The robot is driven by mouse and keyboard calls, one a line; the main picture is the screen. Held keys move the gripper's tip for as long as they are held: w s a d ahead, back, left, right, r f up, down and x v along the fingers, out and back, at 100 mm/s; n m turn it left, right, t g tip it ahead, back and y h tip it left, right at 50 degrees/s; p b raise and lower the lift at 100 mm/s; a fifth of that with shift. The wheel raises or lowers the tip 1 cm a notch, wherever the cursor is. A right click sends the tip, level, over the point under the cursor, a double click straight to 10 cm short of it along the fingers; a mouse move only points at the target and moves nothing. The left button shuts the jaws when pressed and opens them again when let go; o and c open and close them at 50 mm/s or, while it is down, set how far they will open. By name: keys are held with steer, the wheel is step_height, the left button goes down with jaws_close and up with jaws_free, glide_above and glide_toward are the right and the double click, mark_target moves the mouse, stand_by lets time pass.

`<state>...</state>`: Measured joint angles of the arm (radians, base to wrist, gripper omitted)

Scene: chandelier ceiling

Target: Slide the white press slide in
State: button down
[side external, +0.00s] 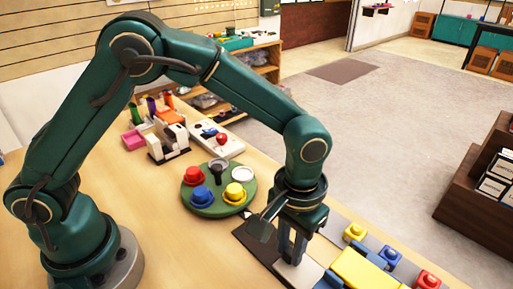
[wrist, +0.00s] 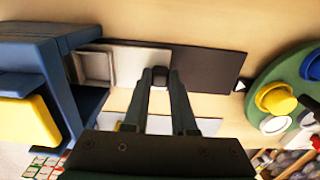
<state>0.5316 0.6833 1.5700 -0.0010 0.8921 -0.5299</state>
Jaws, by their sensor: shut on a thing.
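The white press slide (wrist: 128,66) lies on a dark base strip (wrist: 212,68), with a pale square recess at its left end in the wrist view. It also shows in the side view (side external: 304,272), partly hidden by my gripper. My gripper (wrist: 160,78) points down and is shut on the slide's small dark knob. In the side view my gripper (side external: 292,258) stands over the dark strip. The blue press frame (wrist: 35,55) with a yellow block (wrist: 24,122) stands left of the slide in the wrist view. The recessed end reaches the frame's edge; how far it goes under is hidden.
A green round tray (side external: 212,208) with red, blue and yellow pieces stands close to my gripper. A white panel with a red button (side external: 220,139) and a tape dispenser (side external: 168,142) stand behind it. Coloured pegs (side external: 355,231) sit beside the press.

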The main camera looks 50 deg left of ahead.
mark_target(302, 270)
steer(key=shift+d+r, duration=0.1)
steer(key=shift+d, duration=1.5)
steer(key=c, duration=1)
jaws_free()
steer(key=shift+a, duration=0.1)
steer(key=shift+r, duration=2.5)
steer(key=shift+r, duration=2.55)
